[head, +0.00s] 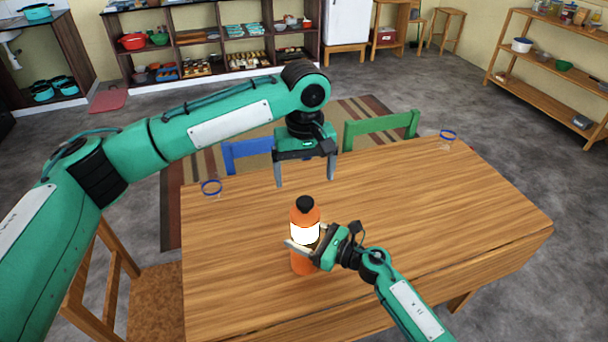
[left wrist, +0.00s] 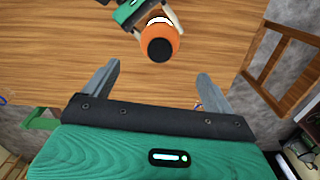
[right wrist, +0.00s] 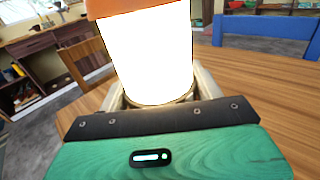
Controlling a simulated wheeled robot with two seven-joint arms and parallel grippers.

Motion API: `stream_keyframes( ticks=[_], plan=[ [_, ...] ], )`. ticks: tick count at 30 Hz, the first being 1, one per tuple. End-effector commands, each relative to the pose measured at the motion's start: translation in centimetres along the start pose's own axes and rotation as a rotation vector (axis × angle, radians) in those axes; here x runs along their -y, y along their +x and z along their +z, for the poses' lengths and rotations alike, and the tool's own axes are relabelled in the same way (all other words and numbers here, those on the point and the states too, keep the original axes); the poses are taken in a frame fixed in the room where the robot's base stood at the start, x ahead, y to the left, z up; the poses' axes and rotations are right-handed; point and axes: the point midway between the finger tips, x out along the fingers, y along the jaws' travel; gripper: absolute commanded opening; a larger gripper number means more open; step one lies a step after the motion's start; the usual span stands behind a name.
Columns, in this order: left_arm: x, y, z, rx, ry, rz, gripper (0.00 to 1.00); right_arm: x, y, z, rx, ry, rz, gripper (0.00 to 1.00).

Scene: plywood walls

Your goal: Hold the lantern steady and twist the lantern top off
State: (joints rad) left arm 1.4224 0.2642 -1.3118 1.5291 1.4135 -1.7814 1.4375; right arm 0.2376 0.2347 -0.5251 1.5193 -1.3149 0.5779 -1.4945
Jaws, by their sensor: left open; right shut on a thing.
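The lantern (head: 303,262) stands upright on the wooden table, with an orange base, a bright white glowing middle and an orange top (head: 305,216) with a black cap (head: 305,203). My right gripper (head: 303,247) is shut on the lantern around its glowing middle; in the right wrist view the lit lantern body (right wrist: 155,55) fills the space between the fingers. My left gripper (head: 305,184) is open and empty, above and behind the lantern, pointing down. In the left wrist view the black cap (left wrist: 158,51) shows beyond the open fingers (left wrist: 155,82), apart from them.
The wooden table (head: 430,200) has much free room to the right. A blue chair (head: 245,150) and a green chair (head: 380,129) are at the far side. A wooden chair (head: 155,285) is at the left.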

Motion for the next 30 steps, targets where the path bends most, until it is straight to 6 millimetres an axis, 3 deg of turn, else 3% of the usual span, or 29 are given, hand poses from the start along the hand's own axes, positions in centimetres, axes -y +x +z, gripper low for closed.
stream_keyframes(
  ticks=[9,15,23,30],
  plan=[
    [0.1,0.7,0.0,0.001,-0.510,0.000,0.88,0.0,0.0,0.0,-0.001,0.000,0.000,0.27],
    [0.1,1.1,0.0,0.002,-0.744,-0.001,0.88,0.0,0.0,0.0,-0.001,0.000,0.000,0.27],
    [0.2,1.6,0.0,0.001,-0.855,-0.002,0.88,0.0,0.0,0.0,-0.001,0.000,0.000,0.27],
    [0.2,5.1,0.0,0.002,-0.857,-0.004,0.88,0.0,0.0,0.0,-0.001,0.000,0.000,0.27]
  ],
)
